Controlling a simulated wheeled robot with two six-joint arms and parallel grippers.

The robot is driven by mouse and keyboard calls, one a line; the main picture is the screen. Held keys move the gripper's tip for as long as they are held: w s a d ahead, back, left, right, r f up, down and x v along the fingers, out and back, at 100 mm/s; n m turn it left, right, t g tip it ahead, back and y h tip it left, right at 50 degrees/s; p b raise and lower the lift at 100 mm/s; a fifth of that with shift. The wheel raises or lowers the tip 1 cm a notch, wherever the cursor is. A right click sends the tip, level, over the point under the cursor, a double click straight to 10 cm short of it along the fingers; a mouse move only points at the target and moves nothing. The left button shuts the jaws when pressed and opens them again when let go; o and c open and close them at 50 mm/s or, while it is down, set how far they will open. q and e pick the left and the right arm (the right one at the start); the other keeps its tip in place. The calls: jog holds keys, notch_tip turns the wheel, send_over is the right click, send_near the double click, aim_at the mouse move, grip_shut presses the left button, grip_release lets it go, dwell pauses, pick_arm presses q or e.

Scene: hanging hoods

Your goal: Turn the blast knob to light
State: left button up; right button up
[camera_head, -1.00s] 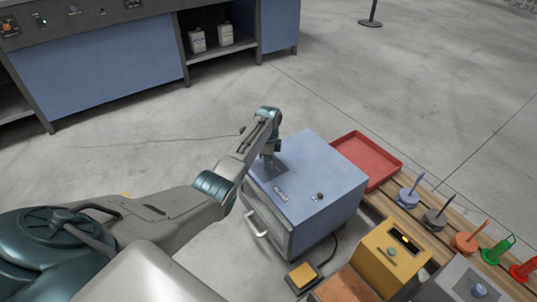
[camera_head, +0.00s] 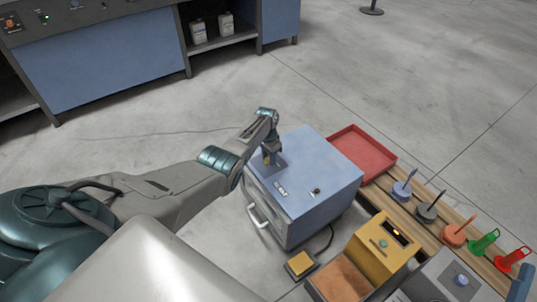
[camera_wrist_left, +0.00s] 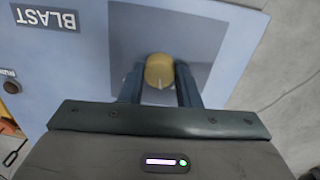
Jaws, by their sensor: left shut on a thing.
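The blue cabinet (camera_head: 325,165) stands right of centre in the head view. On its top is a dark square plate with the brass-coloured blast knob (camera_wrist_left: 159,69), near a BLAST label (camera_wrist_left: 45,18). My left gripper (camera_wrist_left: 158,82) is over the plate, its two dark fingers on either side of the knob, shut on it. The pale mark on the knob points towards the bottom of the wrist view. In the head view my left gripper (camera_head: 268,158) partly covers the knob. My right gripper is not in view.
A small dark control (camera_head: 316,191) sits on the cabinet top. A red tray (camera_head: 362,153) and a wooden bench with coloured tools (camera_head: 403,188) stand to the right. A yellow box (camera_head: 383,248) and yellow foot pedal (camera_head: 300,264) are in front.

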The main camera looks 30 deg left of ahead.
aim_at(267, 159)
pick_arm(q)
jog(key=n+p, duration=0.1)
jog(key=n, duration=0.4)
jog(key=shift+r+n+p, duration=0.1)
jog(key=shift+n+p, duration=0.25)
jog(key=shift+n, duration=0.75)
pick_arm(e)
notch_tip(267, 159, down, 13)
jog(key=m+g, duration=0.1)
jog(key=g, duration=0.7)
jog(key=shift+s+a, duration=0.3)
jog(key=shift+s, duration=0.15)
pick_arm(q)
jog(key=o, duration=1)
